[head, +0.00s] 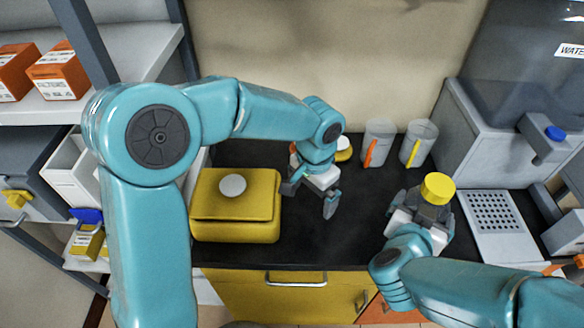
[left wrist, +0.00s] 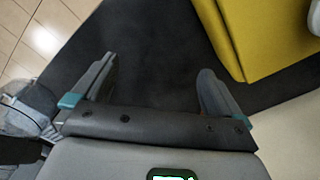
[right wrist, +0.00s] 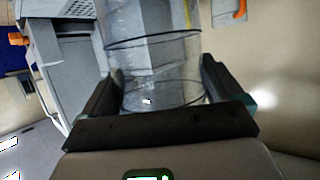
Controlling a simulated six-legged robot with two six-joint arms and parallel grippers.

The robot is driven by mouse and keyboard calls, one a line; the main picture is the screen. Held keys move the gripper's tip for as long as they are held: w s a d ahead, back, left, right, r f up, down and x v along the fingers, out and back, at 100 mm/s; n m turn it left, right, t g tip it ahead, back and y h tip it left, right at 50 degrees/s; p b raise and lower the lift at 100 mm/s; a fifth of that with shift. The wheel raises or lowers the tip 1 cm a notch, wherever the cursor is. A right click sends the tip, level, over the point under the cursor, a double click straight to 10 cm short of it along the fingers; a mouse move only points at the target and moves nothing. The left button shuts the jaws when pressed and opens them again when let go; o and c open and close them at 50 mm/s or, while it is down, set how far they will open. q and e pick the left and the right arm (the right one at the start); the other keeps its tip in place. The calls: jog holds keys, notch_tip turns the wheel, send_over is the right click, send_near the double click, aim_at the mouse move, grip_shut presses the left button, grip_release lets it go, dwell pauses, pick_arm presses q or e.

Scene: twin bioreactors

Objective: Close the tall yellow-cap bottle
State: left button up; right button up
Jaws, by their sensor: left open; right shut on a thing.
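In the head view a yellow cap (head: 438,188) shows at the top of the thing held in my right gripper (head: 421,208). In the right wrist view my right gripper is shut around a clear bottle (right wrist: 155,60) with dark rings. The cap is not visible there, and I cannot tell whether it is seated tightly. My left gripper (head: 313,195) is open and empty, pointing down over the black worktop, left of the held bottle and apart from it. Its spread fingers also show in the left wrist view (left wrist: 155,90).
A yellow case (head: 235,215) with a white disc stands left of my left gripper. Two clear beakers (head: 380,145) stand at the wall. A small yellow-and-white item (head: 343,154) is partly hidden behind my left arm. A grey machine (head: 485,130) stands right. The worktop's middle is clear.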

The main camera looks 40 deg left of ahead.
jog(key=shift+w, duration=0.15)
jog(key=shift+s+r, duration=0.1)
jog(key=shift+s, duration=0.1)
jog(key=shift+w, duration=0.25)
pick_arm(q)
jog(key=a+r, duration=0.5)
jog(key=shift+s+r, duration=0.3)
jog(key=shift+s, duration=0.1)
pick_arm(e)
jog(key=shift+s, duration=0.2)
